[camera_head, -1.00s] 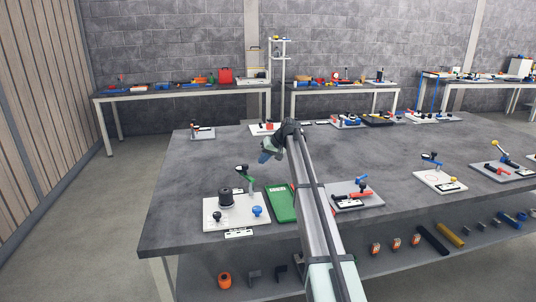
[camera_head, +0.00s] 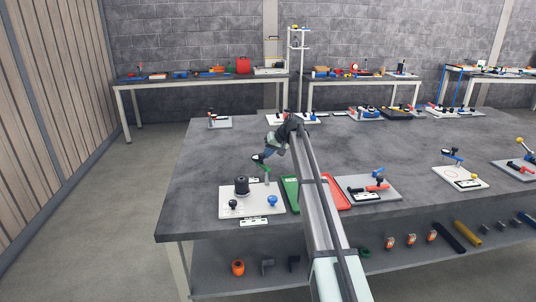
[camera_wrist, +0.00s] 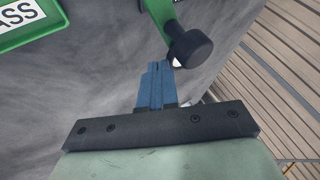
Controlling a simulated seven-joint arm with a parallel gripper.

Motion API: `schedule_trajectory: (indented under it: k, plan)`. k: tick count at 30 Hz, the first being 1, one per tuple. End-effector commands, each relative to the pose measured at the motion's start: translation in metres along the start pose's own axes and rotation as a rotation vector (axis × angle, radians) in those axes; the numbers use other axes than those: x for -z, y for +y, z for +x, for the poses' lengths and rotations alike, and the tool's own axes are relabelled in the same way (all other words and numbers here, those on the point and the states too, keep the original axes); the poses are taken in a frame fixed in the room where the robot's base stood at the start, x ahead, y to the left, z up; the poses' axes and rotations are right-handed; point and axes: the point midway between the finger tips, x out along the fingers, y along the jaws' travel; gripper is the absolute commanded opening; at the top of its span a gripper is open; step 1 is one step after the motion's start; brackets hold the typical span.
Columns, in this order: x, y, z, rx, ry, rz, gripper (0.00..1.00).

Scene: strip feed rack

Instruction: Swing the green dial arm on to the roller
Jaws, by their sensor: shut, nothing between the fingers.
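The green dial arm (camera_head: 267,174) rises at the back right of a pale plate (camera_head: 225,211) in the head view. Its green bar (camera_wrist: 162,14) and black end knob (camera_wrist: 190,47) show large in the wrist view. A black upright cylinder, apparently the roller (camera_head: 242,188), stands on the same plate, left of the green arm and apart from it. My gripper (camera_wrist: 161,66) is shut and empty. Its blue fingertips are right beside the black knob; whether they touch it I cannot tell. In the head view my gripper (camera_head: 259,157) partly covers the arm's upper end.
A black knob (camera_head: 233,204) and a blue knob (camera_head: 272,201) stand at the plate's front. A green tray (camera_head: 289,190) lies just right of the plate, partly behind my arm. A red tray (camera_head: 337,190) is beyond it.

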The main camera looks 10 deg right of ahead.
Motion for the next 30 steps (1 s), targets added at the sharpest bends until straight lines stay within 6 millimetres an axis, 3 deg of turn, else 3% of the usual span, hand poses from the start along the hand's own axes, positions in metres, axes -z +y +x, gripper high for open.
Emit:
schedule_trajectory:
  k: [17,30]
  plan:
    - [0.002,-0.006,0.004,0.045,-0.045,-0.084,0.0]
    - [-0.002,-0.028,0.015,0.174,-0.174,-0.325,0.0]
